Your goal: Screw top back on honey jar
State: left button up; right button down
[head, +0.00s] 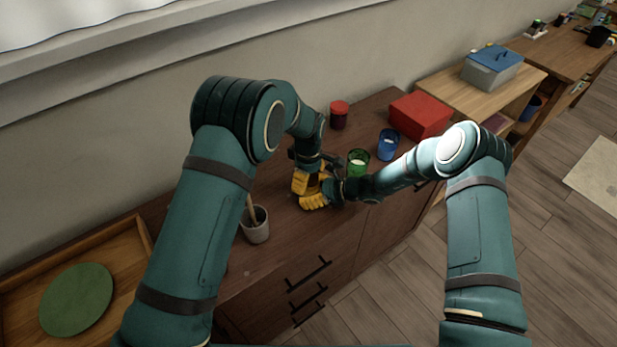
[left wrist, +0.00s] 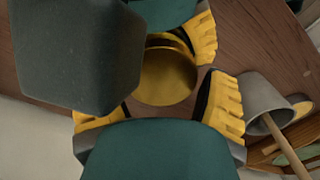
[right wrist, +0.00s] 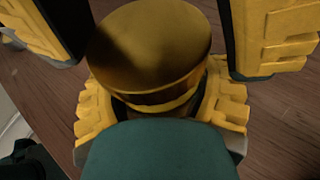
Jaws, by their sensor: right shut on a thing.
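A round gold lid (right wrist: 150,50) shows in the right wrist view over the honey jar, whose body is mostly hidden by the fingers; I cannot tell whether it is seated. My right gripper (right wrist: 160,112) is shut on the jar below the lid. The lid also shows in the left wrist view (left wrist: 167,78). My left gripper (left wrist: 160,118) is open, with its fingers on either side of the lid and a gap visible. In the head view, my left gripper (head: 306,178) and right gripper (head: 320,196) meet over the cabinet top, hiding the jar.
On the cabinet top (head: 285,262) stand a grey pot (head: 256,231) with a wooden handle, a green glass (head: 358,163), a blue glass (head: 388,146), a red jar (head: 339,117) and a red box (head: 420,116). A wooden tray (head: 30,268) with a green disc lies at the left.

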pick_arm(q)
jog(key=c, duration=0.7)
jog(key=shift+m, duration=1.7)
jog(key=o, duration=1.2)
jog(key=shift+o, duration=0.2)
jog(key=shift+r, duration=2.3)
